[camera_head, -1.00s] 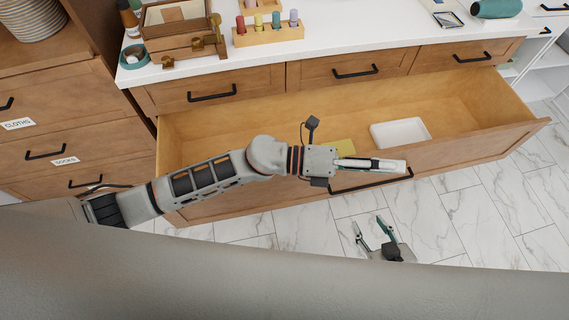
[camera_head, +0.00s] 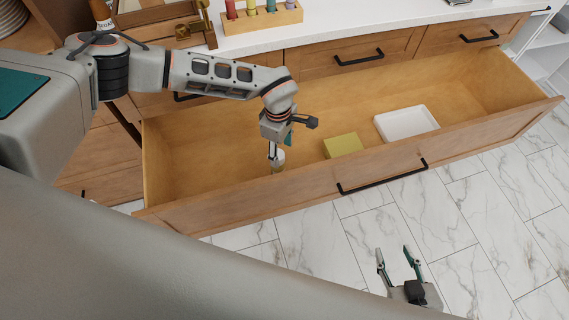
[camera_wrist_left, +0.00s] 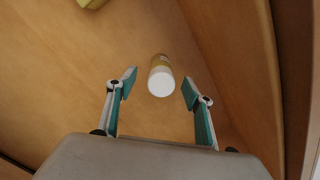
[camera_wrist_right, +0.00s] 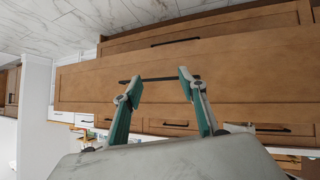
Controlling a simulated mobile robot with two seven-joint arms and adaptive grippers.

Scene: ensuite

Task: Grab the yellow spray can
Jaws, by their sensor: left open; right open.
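The yellow spray can (camera_wrist_left: 161,77) stands inside the open drawer, its round white top facing the left wrist camera. In the head view the can (camera_head: 277,168) is mostly hidden by my left gripper. My left gripper (camera_head: 278,150) points down into the drawer above the can. In the left wrist view its fingers (camera_wrist_left: 159,88) are spread on either side of the can's top, with gaps on both sides. My right gripper (camera_head: 394,254) is open and empty, outside the drawer over the floor; its wrist view shows the fingers (camera_wrist_right: 158,84) facing the drawer front.
The open drawer (camera_head: 215,206) has walls around my left gripper and a black handle (camera_head: 383,178). A yellow-green box (camera_head: 342,145) and a white tray (camera_head: 407,123) lie in it. The countertop above holds a wooden rack (camera_head: 262,18) with coloured cylinders.

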